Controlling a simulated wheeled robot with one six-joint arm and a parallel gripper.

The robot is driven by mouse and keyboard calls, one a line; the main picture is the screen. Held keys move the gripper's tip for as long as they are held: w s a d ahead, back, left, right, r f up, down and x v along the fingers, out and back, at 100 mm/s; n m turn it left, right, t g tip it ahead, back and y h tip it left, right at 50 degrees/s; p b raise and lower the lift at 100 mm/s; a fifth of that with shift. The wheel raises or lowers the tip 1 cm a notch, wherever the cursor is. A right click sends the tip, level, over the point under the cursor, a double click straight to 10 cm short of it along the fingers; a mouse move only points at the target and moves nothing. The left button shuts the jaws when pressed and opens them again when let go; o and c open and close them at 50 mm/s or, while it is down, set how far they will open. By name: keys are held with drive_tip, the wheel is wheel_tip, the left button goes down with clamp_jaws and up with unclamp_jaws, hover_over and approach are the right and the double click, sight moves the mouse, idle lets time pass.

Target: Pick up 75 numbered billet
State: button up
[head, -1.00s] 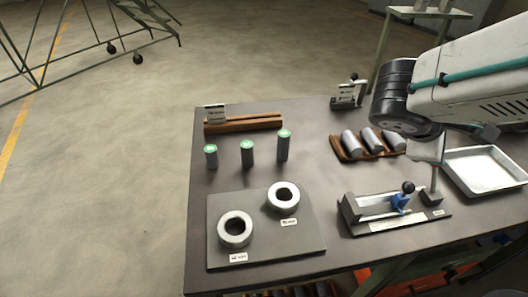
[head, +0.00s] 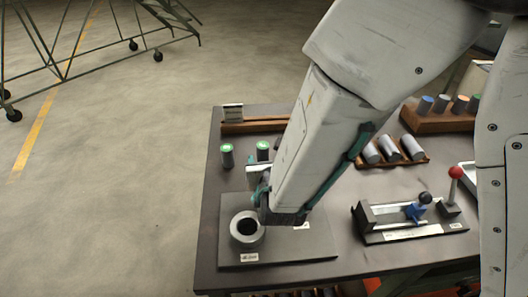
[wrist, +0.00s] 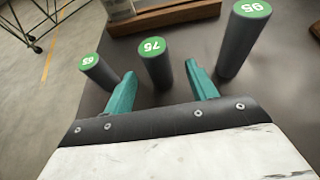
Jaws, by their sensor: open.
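Three dark grey cylindrical billets with green numbered tops stand upright on the table. In the wrist view the billet marked 75 (wrist: 155,62) is in the middle, the billet marked 65 (wrist: 99,71) is to its left and the billet marked 95 (wrist: 243,38) to its right. My gripper (wrist: 160,85) is open, its teal fingers on either side of the 75 billet in the picture; I cannot tell whether they touch it. In the head view the 65 billet (head: 227,156) and the 75 billet (head: 262,151) show, while my arm hides the 95 billet and most of my gripper (head: 257,185).
A plate with a ring (head: 247,230) lies at the front left; my arm covers part of it. A wooden rack (head: 250,126) is behind the billets.

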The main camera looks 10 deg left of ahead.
sight(264, 155)
drive_tip(key=x, duration=0.4)
drive_tip(key=shift+w+a, duration=0.2)
drive_tip(key=shift+w, duration=0.05)
drive_tip(key=shift+r, duration=0.1)
drive_tip(key=shift+c, duration=0.4)
clamp_jaws()
drive_tip(key=shift+r, duration=0.1)
